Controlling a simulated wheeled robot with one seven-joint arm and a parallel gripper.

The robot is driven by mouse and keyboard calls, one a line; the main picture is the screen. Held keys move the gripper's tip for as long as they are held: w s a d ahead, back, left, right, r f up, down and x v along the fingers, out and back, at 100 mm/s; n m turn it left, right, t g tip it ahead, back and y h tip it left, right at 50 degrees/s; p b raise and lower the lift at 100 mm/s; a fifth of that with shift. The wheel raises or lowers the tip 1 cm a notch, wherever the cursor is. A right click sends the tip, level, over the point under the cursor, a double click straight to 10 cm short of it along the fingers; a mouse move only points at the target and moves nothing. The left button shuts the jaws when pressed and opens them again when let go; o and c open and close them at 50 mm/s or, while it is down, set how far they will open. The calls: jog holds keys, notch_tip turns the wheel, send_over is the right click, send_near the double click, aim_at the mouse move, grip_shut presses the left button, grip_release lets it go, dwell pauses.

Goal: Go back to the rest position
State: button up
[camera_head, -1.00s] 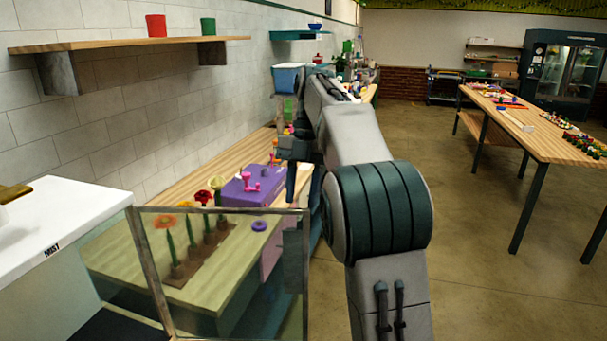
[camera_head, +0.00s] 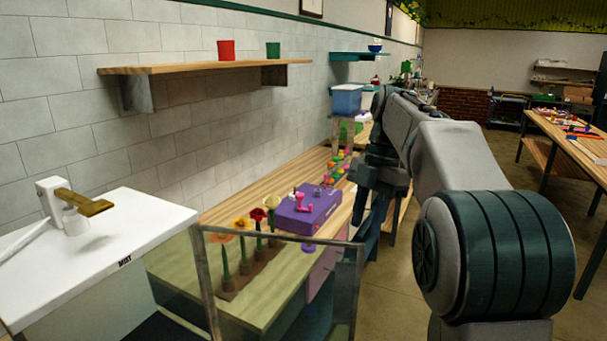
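My gripper (camera_head: 358,212) hangs from the end of my arm, to the right of the purple box (camera_head: 306,211) on the wooden counter. It is dark and small in this view, and its fingers are partly lost against the counter edge, so I cannot tell whether it is open or shut. My arm reaches forward from the lower right. No held thing shows clearly at the gripper.
A glass panel (camera_head: 283,285) with a metal frame stands in front of several potted flowers. A white MIST unit (camera_head: 95,250) is at the left. A wall shelf (camera_head: 200,68) holds a red cup (camera_head: 226,49) and a green cup (camera_head: 273,49). Floor is open at right.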

jog(key=s+f+m+t+h+p, duration=0.1)
jog(key=s+f+m+t+p, duration=0.2)
jog(key=s+m, duration=0.8)
jog(key=s+f+m+t+h+p, duration=0.1)
jog(key=s+f+m+t+p, duration=0.3)
jog(key=s+m, duration=0.75)
notch_tip(320, 180, down, 6)
jog(key=w+m+b, duration=0.1)
jog(key=m+b, duration=0.1)
jog(key=b, duration=0.3)
jog(key=shift+w+f+g, duration=0.15)
jog(key=shift+w+g, duration=0.25)
